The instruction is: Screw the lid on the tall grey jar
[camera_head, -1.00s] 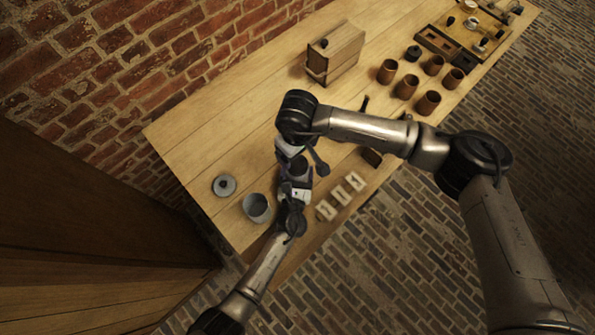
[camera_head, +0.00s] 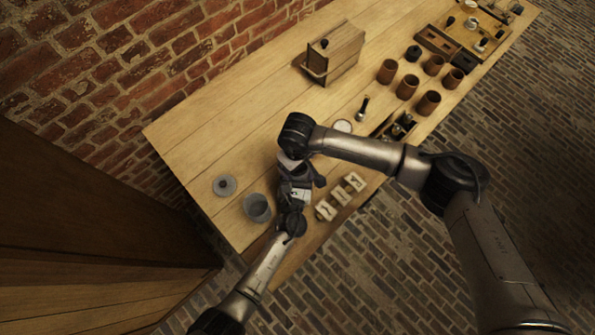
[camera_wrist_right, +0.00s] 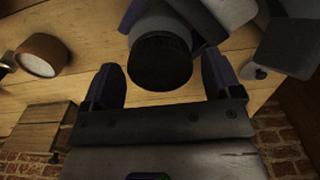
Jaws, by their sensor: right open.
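A grey jar (camera_wrist_right: 160,24) with a dark ribbed lid (camera_wrist_right: 160,62) on its end shows in the right wrist view. My left gripper (camera_head: 296,182) appears closed around the jar's body; it also shows at the top of the right wrist view. My right gripper (camera_wrist_right: 160,72) is open, its fingers on either side of the lid with gaps to both. In the head view my right wrist (camera_head: 297,138) covers most of the jar and lid. How tightly the lid sits cannot be told.
An open grey pot (camera_head: 257,208) and a grey knobbed lid (camera_head: 224,186) stand at the table's near left. A wooden box (camera_head: 336,53) and several brown cups (camera_head: 407,87) stand farther back. The table's left middle is clear.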

